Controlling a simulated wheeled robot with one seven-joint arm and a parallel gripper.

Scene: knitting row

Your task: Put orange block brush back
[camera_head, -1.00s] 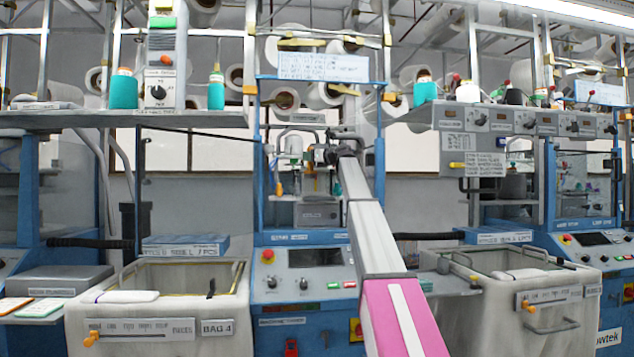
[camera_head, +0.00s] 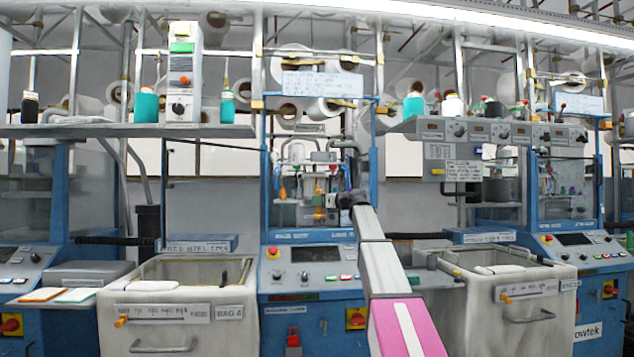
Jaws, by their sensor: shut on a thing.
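My arm reaches up from the bottom of the picture to the middle knitting machine (camera_head: 313,237). My gripper (camera_head: 342,200) is small and dark at its end, in front of the machine's open bay. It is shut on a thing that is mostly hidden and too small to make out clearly. A small orange piece (camera_head: 319,213), which looks like the orange block brush, shows just left of the gripper; whether it touches the fingers I cannot tell. Another orange-handled item (camera_head: 283,192) hangs at the bay's left side.
A control panel (camera_head: 315,279) is below the bay. White bins stand left (camera_head: 232,311) and right (camera_head: 540,309) of the machine. A shelf (camera_head: 130,131) with teal bottles runs above left; a row of control boxes (camera_head: 490,131) hangs above right.

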